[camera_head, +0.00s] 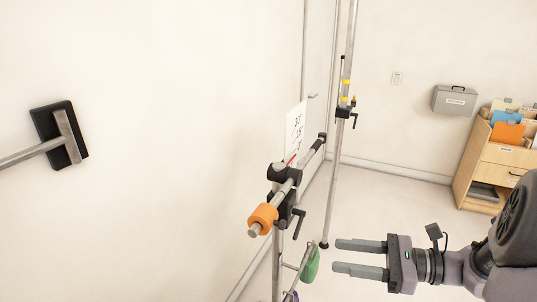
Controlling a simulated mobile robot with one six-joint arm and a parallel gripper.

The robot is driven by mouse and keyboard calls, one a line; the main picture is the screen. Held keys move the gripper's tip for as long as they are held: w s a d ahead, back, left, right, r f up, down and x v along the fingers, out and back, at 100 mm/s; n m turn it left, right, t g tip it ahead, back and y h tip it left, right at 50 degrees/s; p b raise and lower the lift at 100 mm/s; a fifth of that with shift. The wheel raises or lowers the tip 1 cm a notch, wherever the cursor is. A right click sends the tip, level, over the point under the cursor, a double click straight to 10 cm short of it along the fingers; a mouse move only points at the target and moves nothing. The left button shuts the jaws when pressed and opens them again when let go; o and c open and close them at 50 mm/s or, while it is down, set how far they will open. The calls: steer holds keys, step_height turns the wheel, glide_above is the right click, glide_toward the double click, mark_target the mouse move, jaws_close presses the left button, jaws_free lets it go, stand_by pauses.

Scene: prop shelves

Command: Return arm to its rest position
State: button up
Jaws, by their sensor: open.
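My gripper (362,257) is at the lower right of the head view, with its two grey fingers apart and pointing left. Nothing is between the fingers. My arm (470,264) reaches in from the right edge. The fingertips point toward a metal stand and appear apart from it, though the depth gap is hard to judge.
A stand holds a horizontal bar with an orange ring (263,217) and a black clamp (284,174). A green item (311,264) hangs lower. A tall pole (341,130) stands behind. A wooden cabinet (498,165) and grey box (455,100) are at right. A black pad (58,134) is at left.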

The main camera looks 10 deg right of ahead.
steer(key=s+a+f+n+g+h+b, duration=0.1)
steer(key=s+a+n+g+h+b, duration=0.1)
steer(key=s+a+n+h, duration=1)
steer(key=shift+s+a+f+n+h+b, duration=0.3)
steer(key=shift+s+a+n+b, duration=0.8)
steer(key=shift+n, duration=2.2)
steer(key=shift+w+a, duration=0.2)
steer(key=shift+w, duration=0.05)
